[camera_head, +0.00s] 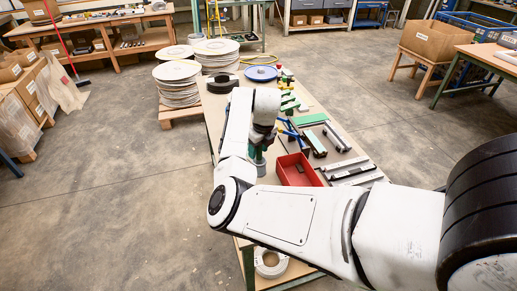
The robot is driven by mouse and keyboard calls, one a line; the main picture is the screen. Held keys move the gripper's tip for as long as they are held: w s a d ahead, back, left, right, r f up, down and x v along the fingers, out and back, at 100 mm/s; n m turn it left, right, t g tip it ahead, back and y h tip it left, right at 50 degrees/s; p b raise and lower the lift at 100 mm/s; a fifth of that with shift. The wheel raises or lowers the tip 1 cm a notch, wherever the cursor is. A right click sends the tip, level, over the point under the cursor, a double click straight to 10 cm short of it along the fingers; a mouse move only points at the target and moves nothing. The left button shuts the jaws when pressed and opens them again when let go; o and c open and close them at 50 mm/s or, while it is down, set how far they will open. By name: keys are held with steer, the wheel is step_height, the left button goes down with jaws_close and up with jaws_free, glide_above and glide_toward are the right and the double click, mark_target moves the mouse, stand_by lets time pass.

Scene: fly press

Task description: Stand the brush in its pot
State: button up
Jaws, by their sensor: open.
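My gripper (262,136) points down over the left side of the long workbench (327,107), with my forearm rising beside it. Its jaws are open, but the fingertips are small and partly hidden by my own arm. A small green and grey upright thing (258,162) shows just below the gripper; I cannot tell whether it is the pot, or whether the gripper touches it. I cannot make out the brush for certain; it may be hidden by my arm or among the small tools.
A red open bin (297,171) stands close right of the gripper. Blue-handled tools (291,133), green bars (311,119) and metal bars (350,172) crowd the bench's right side. A blue disc (261,73) lies at the far end.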

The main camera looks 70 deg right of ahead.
step_height(320, 180, up, 12)
steer(key=s+a+b, duration=0.1)
steer(key=s+b, duration=0.1)
steer(key=s+a+f+n, duration=0.3)
steer(key=a+f+n, duration=0.2)
steer(key=a+n, duration=0.3)
steer(key=s+a+f+n+h, duration=0.1)
steer(key=s+a+f+n, duration=0.2)
steer(key=n, duration=1.1)
steer(key=s+a+f+n, duration=0.3)
steer(key=a+f+n, duration=0.6)
steer(key=a+n, duration=0.2)
steer(key=shift+a+f+h, duration=0.15)
steer(key=shift+a+h, duration=0.15)
steer(key=shift+a, duration=0.6)
steer(key=s+a+f+n+y, duration=0.1)
steer(key=s+a+n, duration=0.2)
steer(key=a+n, duration=0.1)
steer(key=s+a+f+n+g+y, duration=0.1)
steer(key=s+a+f+n, duration=0.1)
steer(key=a, duration=0.4)
steer(key=shift+s+a+n, duration=0.4)
steer(key=shift+s+n, duration=0.45)
steer(key=shift+n, duration=0.15)
steer(key=shift+c, duration=0.4)
